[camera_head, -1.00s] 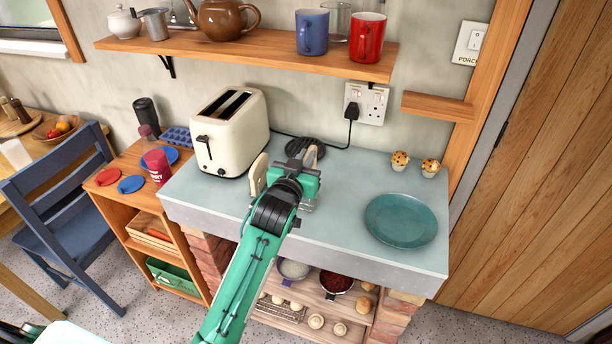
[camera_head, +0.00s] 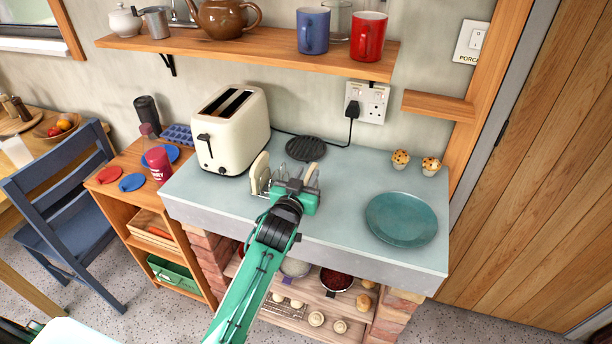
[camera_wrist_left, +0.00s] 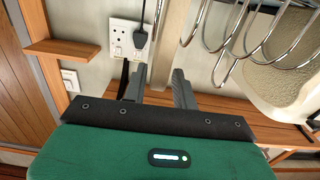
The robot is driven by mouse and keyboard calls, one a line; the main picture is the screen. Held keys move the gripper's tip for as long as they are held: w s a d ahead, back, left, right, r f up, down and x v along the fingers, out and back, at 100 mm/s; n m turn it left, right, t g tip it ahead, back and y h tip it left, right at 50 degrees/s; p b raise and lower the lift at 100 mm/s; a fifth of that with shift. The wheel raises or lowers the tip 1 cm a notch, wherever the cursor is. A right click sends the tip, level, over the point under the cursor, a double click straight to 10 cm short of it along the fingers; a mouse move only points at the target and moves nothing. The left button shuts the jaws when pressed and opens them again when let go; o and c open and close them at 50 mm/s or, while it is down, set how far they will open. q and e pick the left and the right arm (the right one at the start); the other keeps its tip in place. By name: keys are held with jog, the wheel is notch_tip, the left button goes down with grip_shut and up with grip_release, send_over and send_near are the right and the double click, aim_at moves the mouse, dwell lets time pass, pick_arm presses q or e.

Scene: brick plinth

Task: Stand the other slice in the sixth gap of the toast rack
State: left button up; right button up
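My left gripper (camera_head: 297,187) is at the front right of the wire toast rack (camera_head: 271,186) on the counter. It is shut on a slice (camera_head: 310,173), seen nearly edge-on at the right end of the rack. In the left wrist view this slice (camera_wrist_left: 163,70) is a pale strip between the two grey fingers. The first slice (camera_head: 259,172) stands at the rack's left end; it also shows behind wires in the left wrist view (camera_wrist_left: 290,80). The gripper hides part of the rack, so I cannot tell how deep the held slice sits. My right gripper is out of view.
The cream toaster (camera_head: 232,135) stands close to the rack's left. A dark round trivet (camera_head: 306,148) lies behind it. A teal plate (camera_head: 401,219) and two muffins (camera_head: 400,158) are to the right. The wooden shelf (camera_head: 260,49) overhangs at the back.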

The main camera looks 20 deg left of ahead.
pick_arm(q)
jog(key=shift+r, duration=0.2)
jog(key=shift+s+f, duration=0.1)
jog(key=shift+s, duration=0.15)
jog(key=s+b, duration=0.2)
jog(key=s, duration=0.9)
jog(key=shift+s+a, duration=0.25)
